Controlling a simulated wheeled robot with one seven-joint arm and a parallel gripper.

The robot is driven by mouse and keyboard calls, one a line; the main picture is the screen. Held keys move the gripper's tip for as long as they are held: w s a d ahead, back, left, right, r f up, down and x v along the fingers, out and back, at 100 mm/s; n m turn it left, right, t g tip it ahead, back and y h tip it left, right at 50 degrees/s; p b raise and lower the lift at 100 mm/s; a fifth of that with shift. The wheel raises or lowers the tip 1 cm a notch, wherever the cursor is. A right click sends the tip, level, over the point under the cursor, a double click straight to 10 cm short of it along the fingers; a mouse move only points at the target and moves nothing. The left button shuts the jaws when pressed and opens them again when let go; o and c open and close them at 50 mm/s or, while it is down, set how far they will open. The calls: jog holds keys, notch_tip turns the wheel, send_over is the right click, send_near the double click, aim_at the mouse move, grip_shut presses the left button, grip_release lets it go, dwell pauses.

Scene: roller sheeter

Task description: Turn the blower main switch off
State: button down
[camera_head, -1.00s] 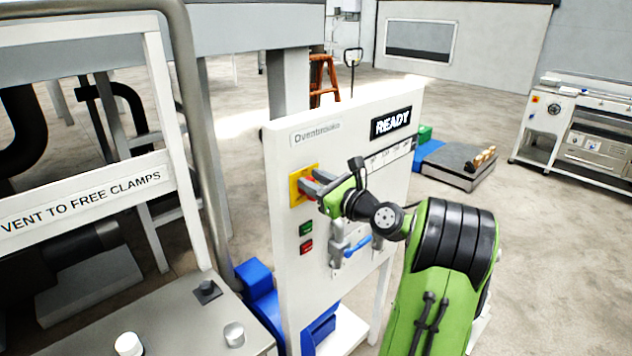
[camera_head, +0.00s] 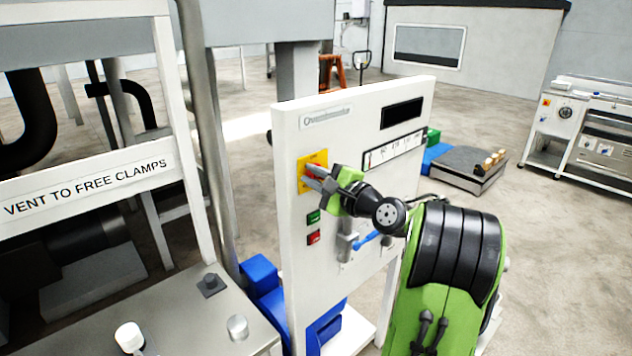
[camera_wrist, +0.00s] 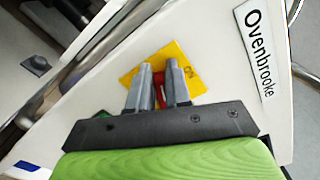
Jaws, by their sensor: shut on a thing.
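The blower main switch is a red handle on a yellow plate (camera_head: 304,184) on the white panel (camera_head: 290,250). In the wrist view the red handle (camera_wrist: 159,88) stands between the two grey fingers of my gripper (camera_wrist: 160,82), with the yellow plate (camera_wrist: 133,78) behind them. My gripper (camera_head: 314,179) also shows in the head view at the plate, shut on the red handle. The fingers hide most of the handle. The display (camera_head: 402,113) at the panel's top right is dark.
A green button (camera_head: 313,216) and a red button (camera_head: 313,238) sit just below the plate. A blue-handled valve (camera_head: 366,238) is lower right on the panel. A metal table (camera_head: 190,310) and a frame marked "VENT TO FREE CLAMPS" (camera_head: 85,188) stand to the left.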

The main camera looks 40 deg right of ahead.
jog(key=n+b, duration=0.1)
jog(key=f+n+b, duration=0.1)
jog(key=n, duration=0.1)
jog(key=f+n+b, duration=0.1)
jog(key=shift+s+d+n+b, duration=0.1)
jog(key=shift+d+n+b, duration=0.05)
jog(key=shift+n+b, duration=0.25)
jog(key=shift+r, duration=0.25)
jog(key=c, duration=1.2)
grip_release()
jog(key=shift+o, duration=0.7)
jog(key=shift+d, duration=0.35)
jog(key=s+b, duration=0.1)
jog(key=s, duration=1.4)
jog(key=shift+s+b, duration=0.3)
jog(key=shift+s, duration=0.05)
